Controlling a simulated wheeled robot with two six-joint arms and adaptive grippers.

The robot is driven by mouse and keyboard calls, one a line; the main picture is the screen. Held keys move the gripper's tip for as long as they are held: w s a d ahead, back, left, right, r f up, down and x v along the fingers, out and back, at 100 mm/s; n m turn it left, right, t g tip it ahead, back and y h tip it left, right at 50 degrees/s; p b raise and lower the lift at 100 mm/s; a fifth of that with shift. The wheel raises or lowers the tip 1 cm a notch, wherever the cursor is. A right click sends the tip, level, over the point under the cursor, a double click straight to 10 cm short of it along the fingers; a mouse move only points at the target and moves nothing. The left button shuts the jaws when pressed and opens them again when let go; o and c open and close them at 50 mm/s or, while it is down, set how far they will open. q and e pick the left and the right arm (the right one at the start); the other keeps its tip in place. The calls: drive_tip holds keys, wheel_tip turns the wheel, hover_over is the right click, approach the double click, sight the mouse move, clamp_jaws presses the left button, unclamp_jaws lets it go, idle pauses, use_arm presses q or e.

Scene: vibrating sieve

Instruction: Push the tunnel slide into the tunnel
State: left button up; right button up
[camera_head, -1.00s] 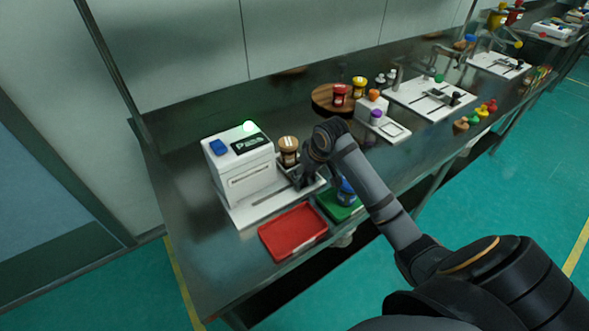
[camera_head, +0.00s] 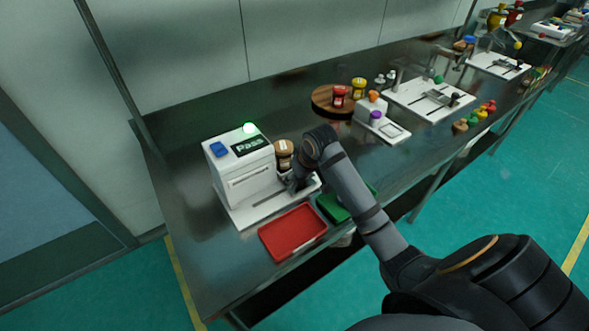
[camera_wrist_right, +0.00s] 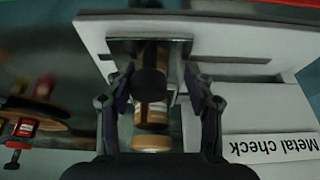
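The tunnel (camera_head: 245,178) is a white box on the bench at left, with a lit green lamp and a display reading "Pass". A brown-lidded jar (camera_head: 284,150) stands close by its right side; it also shows in the wrist view (camera_wrist_right: 152,112). The tunnel slide is mostly hidden by my gripper in the head view; its grey plate (camera_wrist_right: 183,48) and a dark knob (camera_wrist_right: 150,82) show in the wrist view. My right gripper (camera_head: 293,184) is low beside the jar. Its fingers (camera_wrist_right: 160,88) are spread either side of the knob, with gaps visible.
A red tray (camera_head: 293,232) lies at the bench's front, with a green tray (camera_head: 330,207) beside it, partly behind my arm. A round wooden stand (camera_head: 322,97) with jars and a white station (camera_head: 392,130) stand further right. Bench left of the tunnel is clear.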

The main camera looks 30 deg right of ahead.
drive_tip(key=shift+s+a+r+p, duration=0.15)
drive_tip(key=shift+a+p, duration=0.65)
drive_tip(key=shift+a, duration=1.55)
drive_tip(key=shift+s+a+p, duration=0.15)
drive_tip(key=shift+a+p, duration=0.5)
drive_tip(key=shift+a, duration=0.85)
drive_tip(key=shift+s+a+p, duration=0.1)
drive_tip(key=shift+a+p, duration=0.5)
drive_tip(key=shift+a, duration=0.9)
drive_tip(key=o, duration=1)
drive_tip(key=p+v, duration=0.9)
drive_tip(key=p, duration=0.2)
drive_tip(key=shift+p, duration=0.35)
